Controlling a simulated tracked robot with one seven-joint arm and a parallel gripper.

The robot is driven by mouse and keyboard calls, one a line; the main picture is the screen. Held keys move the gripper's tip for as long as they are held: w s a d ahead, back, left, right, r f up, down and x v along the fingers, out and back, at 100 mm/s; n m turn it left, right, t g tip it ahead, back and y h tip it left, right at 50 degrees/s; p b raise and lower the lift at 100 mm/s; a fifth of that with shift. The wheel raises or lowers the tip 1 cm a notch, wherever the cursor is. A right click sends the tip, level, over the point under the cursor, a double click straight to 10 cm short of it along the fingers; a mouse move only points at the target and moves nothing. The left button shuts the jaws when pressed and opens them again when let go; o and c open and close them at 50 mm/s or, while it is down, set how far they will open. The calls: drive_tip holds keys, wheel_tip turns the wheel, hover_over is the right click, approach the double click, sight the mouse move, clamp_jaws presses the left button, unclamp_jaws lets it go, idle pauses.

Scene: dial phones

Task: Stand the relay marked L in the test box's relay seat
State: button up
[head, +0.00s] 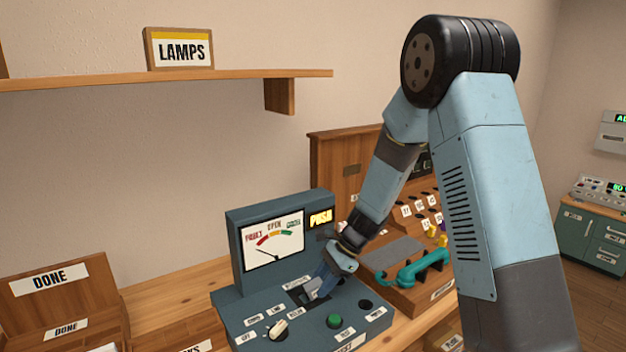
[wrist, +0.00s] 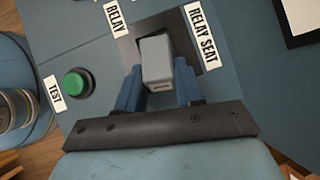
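The teal test box (head: 245,318) stands on the bench in the head view, with a meter and several labelled controls. Its relay seat (wrist: 192,60) is a dark square recess beside the RELAY SEAT label in the wrist view. A grey block-shaped relay (wrist: 156,58) is over or in this recess; how deep it sits I cannot tell. No letter shows on it. My gripper (wrist: 157,88) has its two blue fingers close against both sides of the relay. In the head view my gripper (head: 318,288) points down at the seat, and its fingertips are partly hidden.
A green TEST button (wrist: 77,84) is beside the seat. The meter (head: 274,243) needle points left, near FAULT, and the PUSH lamp (head: 321,218) is lit. A teal handset (head: 415,268) lies to the right. A wooden DONE box (head: 85,296) stands at left.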

drive_tip(key=c, duration=0.4)
drive_tip(key=shift+r, duration=3.05)
